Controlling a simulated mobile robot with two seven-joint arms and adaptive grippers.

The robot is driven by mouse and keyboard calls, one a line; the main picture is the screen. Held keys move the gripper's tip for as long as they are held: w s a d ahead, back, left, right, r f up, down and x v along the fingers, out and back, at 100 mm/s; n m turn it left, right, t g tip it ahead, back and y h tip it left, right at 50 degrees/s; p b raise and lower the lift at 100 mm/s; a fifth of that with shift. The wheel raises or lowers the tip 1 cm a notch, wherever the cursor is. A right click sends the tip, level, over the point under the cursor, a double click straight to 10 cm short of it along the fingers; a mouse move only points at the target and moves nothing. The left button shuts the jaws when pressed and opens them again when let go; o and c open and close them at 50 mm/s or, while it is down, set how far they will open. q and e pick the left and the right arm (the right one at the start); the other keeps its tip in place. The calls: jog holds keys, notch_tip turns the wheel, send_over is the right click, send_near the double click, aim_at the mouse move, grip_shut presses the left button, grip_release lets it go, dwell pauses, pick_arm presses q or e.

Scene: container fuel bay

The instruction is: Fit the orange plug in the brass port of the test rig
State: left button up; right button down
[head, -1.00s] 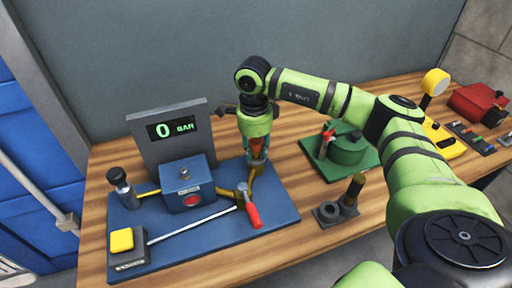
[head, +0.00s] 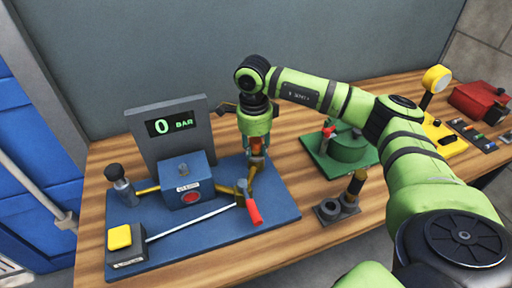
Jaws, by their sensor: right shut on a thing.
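My right gripper (head: 257,152) is shut on the orange plug (head: 257,145), of which only a little shows between the fingers. The gripper points down at the right side of the blue test rig (head: 285,205). The plug is just above or at the upturned end of the brass port (head: 252,172). I cannot tell whether it sits in the port. A red-handled lever (head: 253,212) is on the brass pipe in front. The rig's display (head: 172,124) reads 0 BAR. My left gripper is not in view.
A green device (head: 346,146) on a green plate stands right of the rig. Dark fittings (head: 335,208) stand on the wooden bench (head: 270,258) in front of it. A yellow device (head: 440,140) and a red box (head: 478,101) are at the far right.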

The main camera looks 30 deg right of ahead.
jog(key=c, duration=0.9)
grip_release()
jog(key=shift+o, duration=0.2)
jog(key=shift+r, duration=0.25)
jog(key=r, duration=1)
jog(key=shift+a+r, duration=0.2)
jog(key=shift+a, duration=0.1)
jog(key=shift+r, duration=0.55)
jog(key=shift+r, duration=0.1)
